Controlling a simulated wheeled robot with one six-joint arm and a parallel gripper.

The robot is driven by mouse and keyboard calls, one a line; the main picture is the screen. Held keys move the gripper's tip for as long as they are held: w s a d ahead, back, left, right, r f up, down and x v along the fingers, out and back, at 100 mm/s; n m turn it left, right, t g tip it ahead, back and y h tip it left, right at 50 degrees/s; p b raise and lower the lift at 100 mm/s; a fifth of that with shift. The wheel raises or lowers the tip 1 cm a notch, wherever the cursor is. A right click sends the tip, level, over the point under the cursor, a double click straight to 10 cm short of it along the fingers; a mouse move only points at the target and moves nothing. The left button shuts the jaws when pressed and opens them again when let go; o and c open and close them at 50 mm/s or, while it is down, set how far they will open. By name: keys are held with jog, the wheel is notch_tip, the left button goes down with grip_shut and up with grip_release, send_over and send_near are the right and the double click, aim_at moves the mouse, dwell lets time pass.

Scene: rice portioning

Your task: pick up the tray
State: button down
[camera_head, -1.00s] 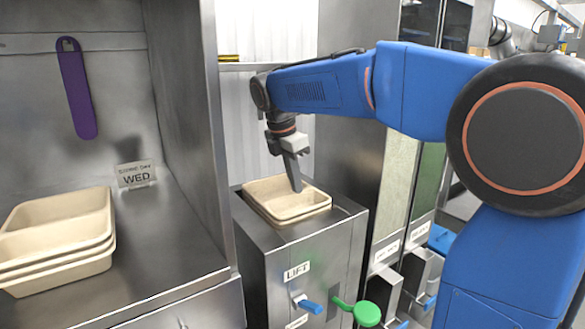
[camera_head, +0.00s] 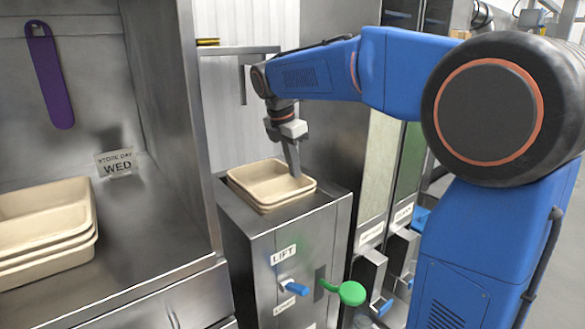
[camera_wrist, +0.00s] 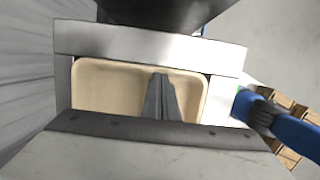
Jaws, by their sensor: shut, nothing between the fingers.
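A beige tray (camera_head: 262,180), the top of a small stack, sits in the opening of the steel lift cabinet (camera_head: 240,228). My gripper (camera_head: 294,172) is shut and empty. Its fingers point down over the right part of the tray; whether they touch it I cannot tell. In the wrist view the tray (camera_wrist: 110,88) lies beyond the shut fingers (camera_wrist: 160,98), and its lower edge is hidden by my gripper's body. Another stack of beige trays (camera_head: 50,222) stands on the steel shelf at the left.
A blue lever (camera_head: 294,287) and a green paddle (camera_head: 350,292) stick out from the cabinet front. A steel side wall (camera_head: 198,130) stands between the shelf and the cabinet. A purple utensil (camera_head: 50,75) hangs at the upper left. Dispensers with blue handles (camera_head: 383,305) stand at the right.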

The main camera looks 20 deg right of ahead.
jog(key=shift+w+d, duration=0.25)
jog(key=shift+d, duration=0.55)
jog(key=shift+w+d, duration=0.25)
jog(key=shift+d, duration=0.5)
jog(key=shift+w+d, duration=0.25)
jog(key=shift+d, duration=0.55)
jog(key=shift+f, duration=0.1)
